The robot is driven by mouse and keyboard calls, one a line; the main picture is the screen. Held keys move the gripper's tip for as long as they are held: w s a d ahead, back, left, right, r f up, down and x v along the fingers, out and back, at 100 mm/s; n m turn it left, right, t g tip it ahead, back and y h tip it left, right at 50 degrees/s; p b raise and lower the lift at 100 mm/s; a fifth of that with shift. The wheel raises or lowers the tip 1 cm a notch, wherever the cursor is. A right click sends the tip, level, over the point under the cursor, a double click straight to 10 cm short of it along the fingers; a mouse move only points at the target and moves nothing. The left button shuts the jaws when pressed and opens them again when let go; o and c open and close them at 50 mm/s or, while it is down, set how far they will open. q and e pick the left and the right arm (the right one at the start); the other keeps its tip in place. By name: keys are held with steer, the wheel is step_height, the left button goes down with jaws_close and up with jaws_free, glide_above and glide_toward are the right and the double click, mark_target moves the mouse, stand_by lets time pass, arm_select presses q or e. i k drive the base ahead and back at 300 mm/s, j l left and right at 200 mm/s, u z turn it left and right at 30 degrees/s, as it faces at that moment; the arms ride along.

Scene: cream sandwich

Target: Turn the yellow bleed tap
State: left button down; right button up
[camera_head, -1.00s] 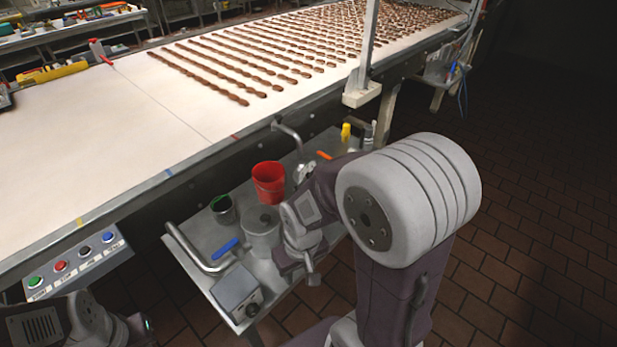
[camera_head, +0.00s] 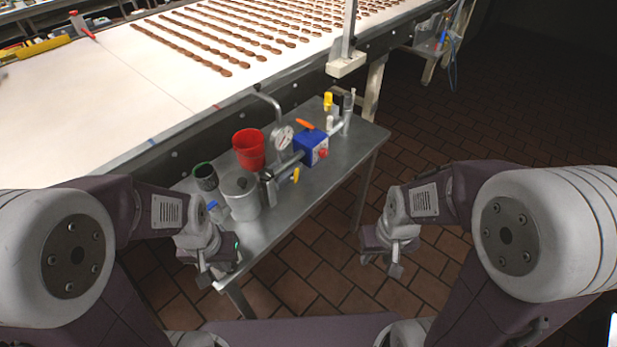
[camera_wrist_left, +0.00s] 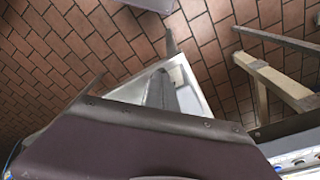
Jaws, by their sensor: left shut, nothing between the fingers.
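Two yellow parts show on the steel bench in the head view. A small yellow lever (camera_head: 296,174) hangs at the front of the metal pipework. A yellow-topped fitting (camera_head: 328,101) stands upright near the back; I cannot tell which is the bleed tap. My left gripper (camera_head: 212,270) is shut and empty by the bench's front left corner, apart from both. My right gripper (camera_head: 390,262) is right of the bench, over the floor; its fingers are too small to judge. The left wrist view shows mostly my own arm, the floor and a bench edge.
The steel bench (camera_head: 345,150) holds a red bucket (camera_head: 249,150), a lidded metal pot (camera_head: 241,196), a dark cup (camera_head: 205,177), a gauge (camera_head: 283,138) and a blue box with an orange handle (camera_head: 311,147). The conveyor (camera_head: 110,100) runs behind. Brick floor (camera_head: 325,260) lies clear in front.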

mark_target(294, 179)
steer(key=l, duration=0.1)
steer(key=i+l, duration=0.15)
steer(key=l, duration=0.25)
steer(key=i+l+z, duration=0.1)
steer(key=l, duration=0.3)
steer(key=i+l, duration=0.2)
steer(key=l, duration=0.15)
